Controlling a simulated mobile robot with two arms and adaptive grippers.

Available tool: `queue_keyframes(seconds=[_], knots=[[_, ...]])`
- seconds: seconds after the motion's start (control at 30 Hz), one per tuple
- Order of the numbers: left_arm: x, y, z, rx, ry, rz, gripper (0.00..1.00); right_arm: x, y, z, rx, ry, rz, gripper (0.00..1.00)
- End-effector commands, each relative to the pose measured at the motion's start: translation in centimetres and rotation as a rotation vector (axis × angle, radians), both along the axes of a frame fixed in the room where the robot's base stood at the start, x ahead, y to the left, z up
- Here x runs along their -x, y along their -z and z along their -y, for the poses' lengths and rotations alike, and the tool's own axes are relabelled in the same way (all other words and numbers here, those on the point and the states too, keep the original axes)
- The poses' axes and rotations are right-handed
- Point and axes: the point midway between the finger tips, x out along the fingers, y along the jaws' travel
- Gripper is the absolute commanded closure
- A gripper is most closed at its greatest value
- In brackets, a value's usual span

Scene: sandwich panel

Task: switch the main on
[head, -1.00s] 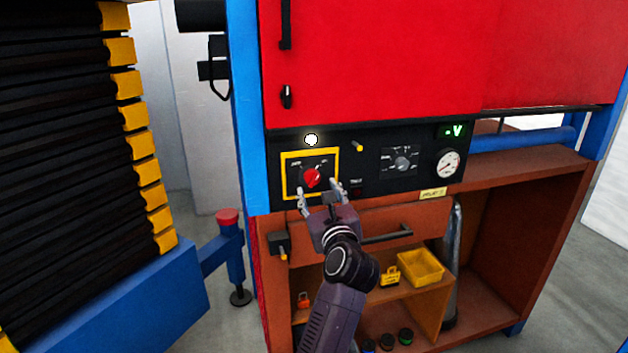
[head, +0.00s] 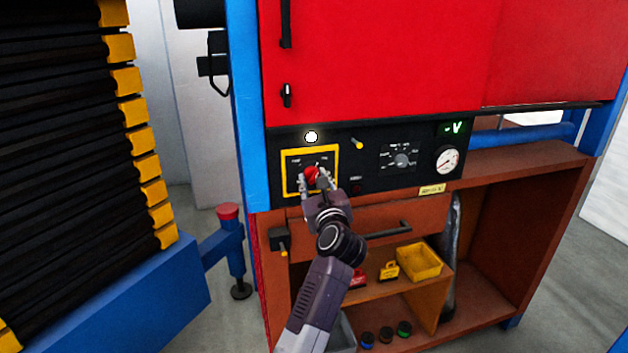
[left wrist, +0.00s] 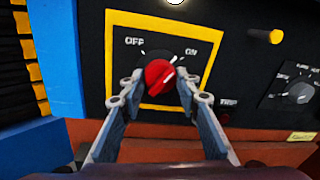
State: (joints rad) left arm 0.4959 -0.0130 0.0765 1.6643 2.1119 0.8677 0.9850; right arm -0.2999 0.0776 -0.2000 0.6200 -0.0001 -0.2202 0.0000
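The main switch is a red rotary knob (head: 311,172) inside a yellow square frame on the black control panel. In the left wrist view the red knob (left wrist: 159,76) sits between the labels OFF at upper left and ON at upper right. Its white mark points up and right, toward ON. My left gripper (head: 315,178) is at the knob, one finger on each side. In the left wrist view its fingertips (left wrist: 161,80) are closed in on the knob's sides; the exact contact is hard to see. My right gripper is not in view.
A round white lamp (head: 311,137) above the frame is bright. A yellow peg (head: 357,144), a second selector (head: 402,160) and a gauge (head: 446,160) lie to the right. A drawer handle (head: 388,231) juts out below the panel.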

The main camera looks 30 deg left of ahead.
Motion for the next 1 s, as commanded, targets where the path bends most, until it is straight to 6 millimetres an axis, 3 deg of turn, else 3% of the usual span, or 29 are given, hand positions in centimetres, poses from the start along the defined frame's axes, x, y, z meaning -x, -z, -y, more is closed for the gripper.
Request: queue_keyframes(seconds=[0.13, 0.57, 0.97, 1.0], knots=[[0.0, 0.0, 0.0, 0.0, 0.0, 0.0, 0.94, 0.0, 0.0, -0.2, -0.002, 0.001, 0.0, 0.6], [0.0, -0.3, 0.0, -0.134, 0.001, -0.161, 0.94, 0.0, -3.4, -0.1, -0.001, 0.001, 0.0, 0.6], [0.0, 0.0, 0.0, -0.159, 0.0, -0.186, 0.94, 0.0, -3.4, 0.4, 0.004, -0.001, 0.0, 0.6], [0.0, 0.0, 0.0, -0.159, 0.0, -0.186, 0.65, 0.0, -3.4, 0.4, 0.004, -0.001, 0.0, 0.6]])
